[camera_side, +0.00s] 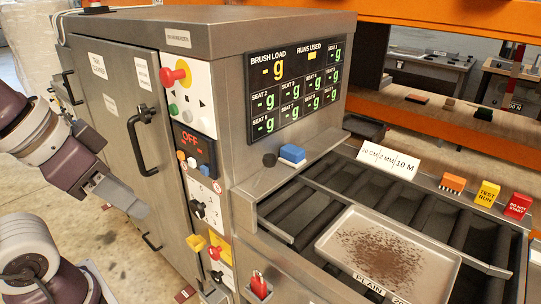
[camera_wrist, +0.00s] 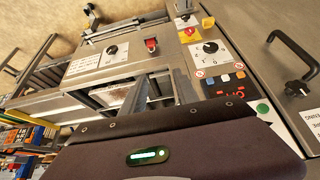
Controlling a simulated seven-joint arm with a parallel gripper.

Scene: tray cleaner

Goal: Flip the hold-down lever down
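I cannot tell for sure which part is the hold-down lever. A small red lever (camera_side: 259,284) stands in a grey holder at the machine's front corner, low in the side view. A red piece also shows on the metal ledge in the wrist view (camera_wrist: 151,44). My gripper (camera_side: 128,200) hangs at the left in the side view, in front of the grey cabinet doors and well apart from the red lever. In the wrist view its two grey fingers (camera_wrist: 160,92) stand apart with nothing between them, so it is open and empty.
The control panel (camera_side: 197,130) has a red knob, an OFF display and a black dial. Black door handles (camera_side: 142,135) stick out near my gripper. A tray (camera_side: 390,250) with brown crumbs lies on the rollers. Coloured blocks (camera_side: 487,194) line the far ledge.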

